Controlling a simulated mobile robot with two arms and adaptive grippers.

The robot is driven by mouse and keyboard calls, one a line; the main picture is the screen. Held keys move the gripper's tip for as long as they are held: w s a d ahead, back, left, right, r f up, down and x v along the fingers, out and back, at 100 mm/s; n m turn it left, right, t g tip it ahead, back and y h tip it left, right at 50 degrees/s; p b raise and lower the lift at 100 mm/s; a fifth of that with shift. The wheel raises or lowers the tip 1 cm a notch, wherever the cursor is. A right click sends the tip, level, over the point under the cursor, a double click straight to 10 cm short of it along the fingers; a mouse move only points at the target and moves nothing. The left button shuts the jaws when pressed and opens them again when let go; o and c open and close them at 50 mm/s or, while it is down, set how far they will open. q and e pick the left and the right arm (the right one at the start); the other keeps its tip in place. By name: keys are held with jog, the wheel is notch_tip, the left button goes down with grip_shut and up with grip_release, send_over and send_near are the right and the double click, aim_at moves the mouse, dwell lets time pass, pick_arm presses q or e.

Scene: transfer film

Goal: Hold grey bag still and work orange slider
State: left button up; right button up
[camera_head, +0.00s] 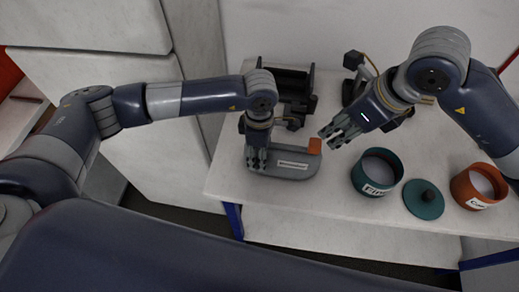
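A teal canister (361,184) stands open right of the bag. Beside it are a teal lid (423,199) with a dark knob and an orange canister (462,190). A black stand (293,84) is behind the bag. The front of the white table (330,205) is clear.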

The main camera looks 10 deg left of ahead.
pick_arm(q)
jog(key=c, duration=0.9)
grip_shut()
pick_arm(e)
jog(key=shift+o, duration=1.4)
jog(key=shift+f, duration=0.1)
